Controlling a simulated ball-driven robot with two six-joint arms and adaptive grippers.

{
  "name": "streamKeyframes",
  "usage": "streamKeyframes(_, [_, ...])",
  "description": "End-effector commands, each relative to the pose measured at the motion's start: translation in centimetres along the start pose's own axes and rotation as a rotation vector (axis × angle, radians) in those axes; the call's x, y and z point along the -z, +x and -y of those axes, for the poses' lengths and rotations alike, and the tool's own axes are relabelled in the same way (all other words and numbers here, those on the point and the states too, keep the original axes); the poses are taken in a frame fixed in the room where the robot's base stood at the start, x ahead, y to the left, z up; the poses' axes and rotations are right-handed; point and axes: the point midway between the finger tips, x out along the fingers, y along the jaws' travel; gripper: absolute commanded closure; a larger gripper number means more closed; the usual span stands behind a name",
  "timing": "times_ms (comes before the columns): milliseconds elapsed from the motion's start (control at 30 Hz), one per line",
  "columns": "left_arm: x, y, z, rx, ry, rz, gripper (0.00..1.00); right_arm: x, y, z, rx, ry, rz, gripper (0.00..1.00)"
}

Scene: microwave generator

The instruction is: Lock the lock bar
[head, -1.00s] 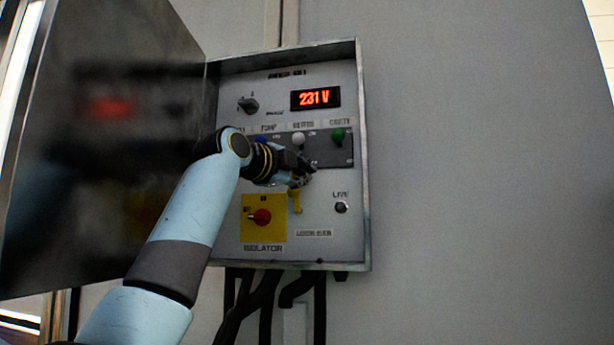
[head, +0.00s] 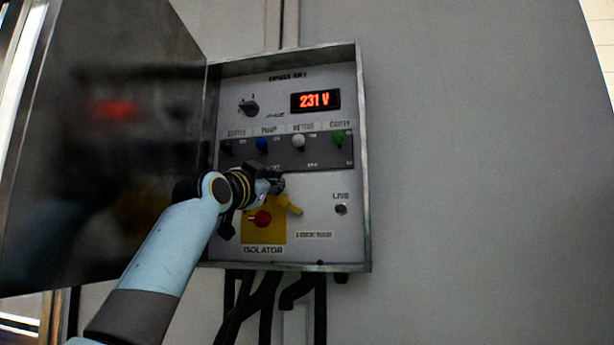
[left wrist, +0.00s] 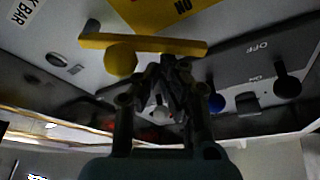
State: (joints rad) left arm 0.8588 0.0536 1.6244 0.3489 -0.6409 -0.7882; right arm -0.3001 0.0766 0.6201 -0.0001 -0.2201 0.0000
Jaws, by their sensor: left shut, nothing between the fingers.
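The yellow lock bar (head: 290,205) is on the panel at the upper right of the isolator. It slants, with its upper end toward the isolator. In the left wrist view the bar (left wrist: 185,46) lies across the fingertips, with a round yellow knob (left wrist: 120,60) on it. The isolator (head: 262,217) is a red knob on a yellow plate. My left gripper (head: 277,186) is shut and empty, just above the bar's upper end. In the left wrist view its fingertips (left wrist: 172,68) are close against the bar; I cannot tell whether they touch.
A live lamp (head: 341,208) is at right. The open cabinet door (head: 100,150) stands at left. The wall at right is clear.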

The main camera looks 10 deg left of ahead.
Motion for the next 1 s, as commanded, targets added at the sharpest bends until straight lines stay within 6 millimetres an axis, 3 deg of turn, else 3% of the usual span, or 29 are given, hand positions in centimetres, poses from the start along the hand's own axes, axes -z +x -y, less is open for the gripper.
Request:
streamKeyframes(400, [-2.5,-0.9,0.5,0.12,-0.343,0.002,1.0,0.2,-1.3,-0.1,0.0,0.0,-0.001,0.64])
streamKeyframes(1000, [-4.3,-1.5,0.3,0.117,-0.336,0.001,1.0,0.2,-1.3,-0.5,-0.005,-0.002,-0.001,0.64])
